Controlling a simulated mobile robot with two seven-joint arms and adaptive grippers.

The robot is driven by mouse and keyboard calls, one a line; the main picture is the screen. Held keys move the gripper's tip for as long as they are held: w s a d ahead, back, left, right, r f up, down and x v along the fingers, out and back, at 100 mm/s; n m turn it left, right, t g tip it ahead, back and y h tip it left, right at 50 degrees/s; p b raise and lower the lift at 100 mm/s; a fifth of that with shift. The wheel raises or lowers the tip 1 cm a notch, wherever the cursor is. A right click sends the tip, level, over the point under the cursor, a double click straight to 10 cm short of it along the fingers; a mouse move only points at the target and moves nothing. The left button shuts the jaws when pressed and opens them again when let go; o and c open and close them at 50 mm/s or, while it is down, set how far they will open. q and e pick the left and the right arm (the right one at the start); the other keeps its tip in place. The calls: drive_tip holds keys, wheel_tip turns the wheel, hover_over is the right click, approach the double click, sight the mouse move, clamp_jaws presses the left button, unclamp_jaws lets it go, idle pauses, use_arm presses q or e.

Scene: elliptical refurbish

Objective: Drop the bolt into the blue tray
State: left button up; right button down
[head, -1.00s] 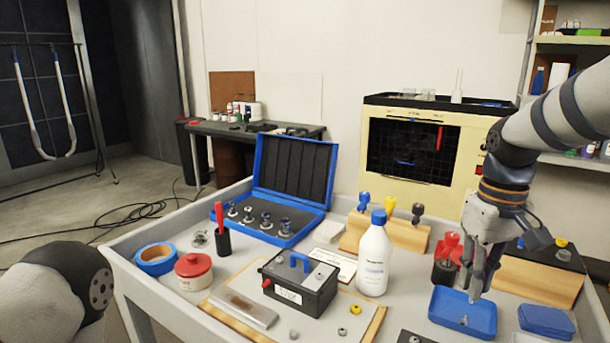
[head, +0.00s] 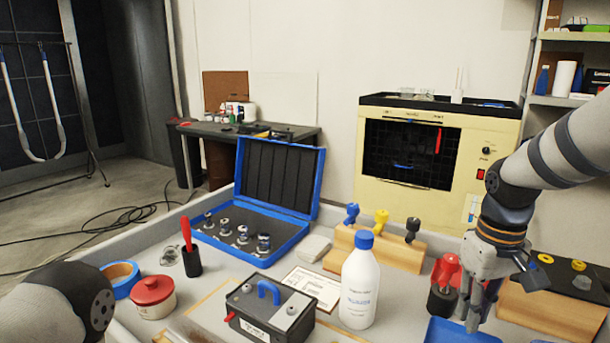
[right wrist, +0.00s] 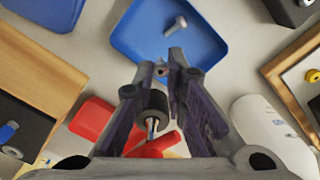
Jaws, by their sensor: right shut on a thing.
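The blue tray (head: 440,334) is cut by the bottom edge of the head view; in the right wrist view its rim and floor (right wrist: 135,35) show beyond my fingertips. A grey bolt (right wrist: 175,25) lies inside the tray. My right gripper (head: 480,318) points down at the tray. Its fingertips (right wrist: 162,70) are close together on a small grey piece (right wrist: 160,71), which looks like a bolt; most of it is hidden by the fingers. My left gripper is outside the frames; only my left arm shows.
A white bottle (head: 359,285) and a red-topped black holder (head: 443,290) stand left of my right gripper. A wooden block (head: 550,308) is to its right. A black box with blue handle (head: 268,312) and an open blue case (head: 290,231) are farther left.

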drive_tip(key=shift+r, duration=0.1)
drive_tip(key=c, duration=1.6)
unclamp_jaws()
drive_tip(key=shift+o, duration=0.2)
wheel_tip(320, 180, up, 12)
